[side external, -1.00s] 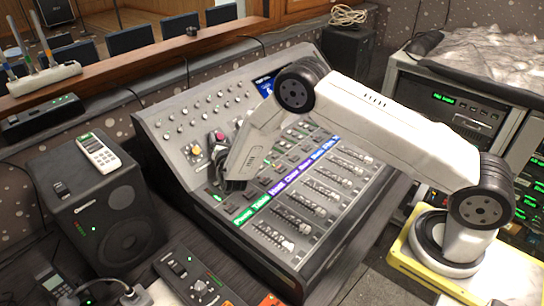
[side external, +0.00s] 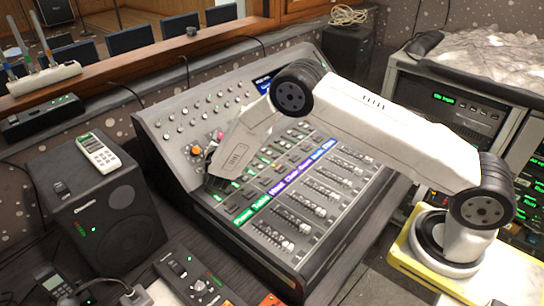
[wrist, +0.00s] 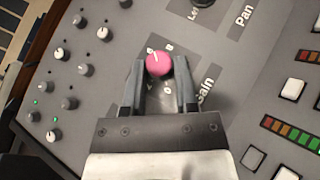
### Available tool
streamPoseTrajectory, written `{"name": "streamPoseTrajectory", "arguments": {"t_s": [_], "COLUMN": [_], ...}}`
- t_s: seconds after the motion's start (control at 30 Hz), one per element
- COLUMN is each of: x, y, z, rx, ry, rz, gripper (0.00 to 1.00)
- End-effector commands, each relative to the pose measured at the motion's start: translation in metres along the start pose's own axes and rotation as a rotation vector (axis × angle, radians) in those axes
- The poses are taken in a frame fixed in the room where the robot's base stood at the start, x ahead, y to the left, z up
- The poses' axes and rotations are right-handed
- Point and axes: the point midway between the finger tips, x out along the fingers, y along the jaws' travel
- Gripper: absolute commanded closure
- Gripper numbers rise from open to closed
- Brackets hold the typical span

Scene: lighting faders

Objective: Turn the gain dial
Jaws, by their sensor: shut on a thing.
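The gain dial (wrist: 158,65) is a round pink knob with a white pointer line, on the grey panel of the mixing console (side external: 170,170). In the wrist view the printed label beside it is partly hidden and reads "ain". My gripper (wrist: 160,72) has one finger on each side of the knob and is shut on it. In the side view my gripper (side external: 209,152) is down at the upper left part of the console, and its fingertips are hard to make out there.
An orange knob (side external: 196,150) sits close to my gripper. Rows of small knobs (wrist: 84,70) lie to the left in the wrist view. Fader strips (side external: 310,205) with coloured labels cover the lower console. A black speaker (side external: 125,215) stands left of it.

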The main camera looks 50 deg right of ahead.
Motion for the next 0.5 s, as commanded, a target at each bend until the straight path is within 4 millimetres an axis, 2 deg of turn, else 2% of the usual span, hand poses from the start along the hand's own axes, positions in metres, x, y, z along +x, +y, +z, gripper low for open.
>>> {"name": "streamPoseTrajectory", "arguments": {"t_s": [0.43, 0.47, 0.5], "x": [0.0002, 0.0002, 0.0002], "y": [0.0009, 0.0009, 0.0009], "z": [0.0005, 0.0005, 0.0005], "rx": [0.024, 0.024, 0.024], "ry": [-0.003, -0.003, -0.003], "rz": [-0.030, -0.030, -0.030], "gripper": [1.00, 0.53, 0.41]}}
